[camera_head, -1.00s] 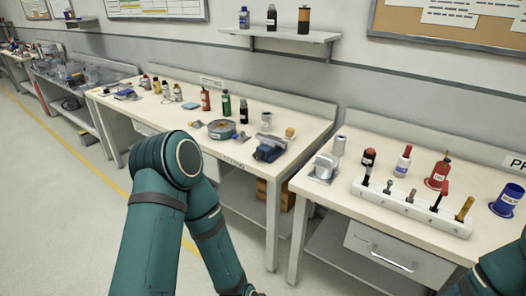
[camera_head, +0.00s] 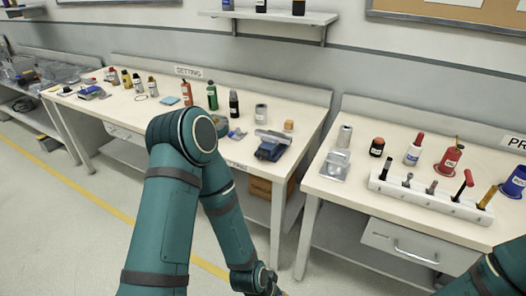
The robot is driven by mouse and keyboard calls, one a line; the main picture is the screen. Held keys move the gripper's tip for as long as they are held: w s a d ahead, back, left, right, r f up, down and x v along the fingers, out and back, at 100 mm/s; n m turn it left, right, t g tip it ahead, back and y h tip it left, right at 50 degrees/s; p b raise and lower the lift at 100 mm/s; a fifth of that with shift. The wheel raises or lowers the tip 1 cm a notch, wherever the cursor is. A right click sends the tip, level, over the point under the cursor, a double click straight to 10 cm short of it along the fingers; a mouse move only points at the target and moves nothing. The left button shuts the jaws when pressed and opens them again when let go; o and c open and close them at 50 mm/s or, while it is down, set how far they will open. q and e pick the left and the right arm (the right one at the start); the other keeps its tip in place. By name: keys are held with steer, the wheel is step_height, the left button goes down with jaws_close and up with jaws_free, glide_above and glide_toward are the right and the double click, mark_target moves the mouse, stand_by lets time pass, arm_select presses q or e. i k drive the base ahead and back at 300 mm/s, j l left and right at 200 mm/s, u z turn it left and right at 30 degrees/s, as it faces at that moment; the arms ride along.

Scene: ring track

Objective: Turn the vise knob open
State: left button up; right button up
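A blue vise (camera_head: 272,146) with grey metal parts stands near the front right edge of the middle workbench (camera_head: 300,100). Its knob is too small to make out clearly. My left arm, teal with dark bands, rises in front of the bench and hides part of its front and top.
Bottles, a grey cylinder (camera_head: 261,113) and a small tan block (camera_head: 288,126) stand behind the vise. The right bench has a white rack (camera_head: 425,199) of tools and several bottles. A narrow floor gap separates the benches. A shelf (camera_head: 270,15) hangs above.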

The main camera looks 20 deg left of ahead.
mark_target(262, 153)
steer(key=i+j+z, duration=0.1)
steer(key=j+z, duration=0.3)
steer(key=j, duration=0.55)
steer(key=j+z, duration=0.4)
steer(key=j, duration=0.55)
steer(key=j+z, duration=0.2)
steer(key=j, duration=0.3)
steer(key=j+z, duration=0.2)
steer(key=j, duration=0.25)
steer(key=k+j+z, duration=0.15)
steer(key=j, duration=0.3)
steer(key=j+z, duration=0.2)
steer(key=j, duration=0.3)
